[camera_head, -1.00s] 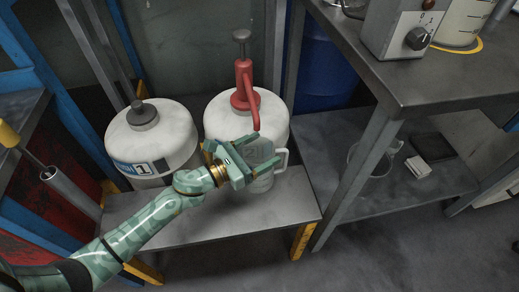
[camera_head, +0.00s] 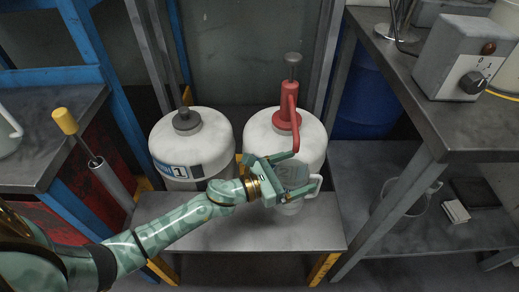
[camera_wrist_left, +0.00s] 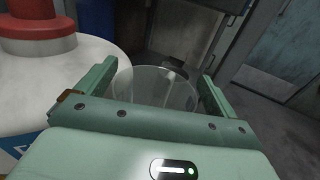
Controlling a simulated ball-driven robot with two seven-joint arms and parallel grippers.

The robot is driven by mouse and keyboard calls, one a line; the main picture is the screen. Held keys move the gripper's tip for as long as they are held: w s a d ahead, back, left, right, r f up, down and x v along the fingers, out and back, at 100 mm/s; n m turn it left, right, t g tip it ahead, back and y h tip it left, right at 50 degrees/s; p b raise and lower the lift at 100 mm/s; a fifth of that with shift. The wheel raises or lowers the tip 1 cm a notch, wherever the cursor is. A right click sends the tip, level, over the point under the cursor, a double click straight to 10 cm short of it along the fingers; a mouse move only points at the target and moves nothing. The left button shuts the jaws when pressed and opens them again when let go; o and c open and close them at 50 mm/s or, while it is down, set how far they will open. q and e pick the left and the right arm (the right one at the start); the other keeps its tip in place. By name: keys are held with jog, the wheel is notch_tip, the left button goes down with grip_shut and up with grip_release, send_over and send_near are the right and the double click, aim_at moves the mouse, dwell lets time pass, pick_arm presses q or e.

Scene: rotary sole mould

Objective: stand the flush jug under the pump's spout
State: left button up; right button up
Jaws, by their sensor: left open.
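The flush jug (camera_head: 292,207) is clear, with a white handle (camera_head: 317,184) on its right. It appears upright on the grey low bench (camera_head: 220,232), in front of the right white drum (camera_head: 262,133). The red pump (camera_head: 290,104) stands on that drum, and its spout (camera_head: 296,143) comes down just above the jug. My left gripper (camera_head: 299,171) is open, with its fingers either side of the jug. In the left wrist view the clear jug (camera_wrist_left: 155,90) shows between the fingers (camera_wrist_left: 157,72); contact cannot be told. My right gripper is out of view.
A second white drum (camera_head: 191,140) with a blue label stands left of the pump's drum. A yellow-handled tool (camera_head: 66,122) rises at the left. A steel table (camera_head: 450,110) with a control box (camera_head: 470,60) stands right. A clear vessel (camera_head: 408,196) sits on its lower shelf.

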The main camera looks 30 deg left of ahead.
pick_arm(q)
jog(key=p+v, duration=0.1)
jog(key=v, duration=1.1)
jog(key=shift+a+p, duration=0.15)
jog(key=shift+p, duration=0.15)
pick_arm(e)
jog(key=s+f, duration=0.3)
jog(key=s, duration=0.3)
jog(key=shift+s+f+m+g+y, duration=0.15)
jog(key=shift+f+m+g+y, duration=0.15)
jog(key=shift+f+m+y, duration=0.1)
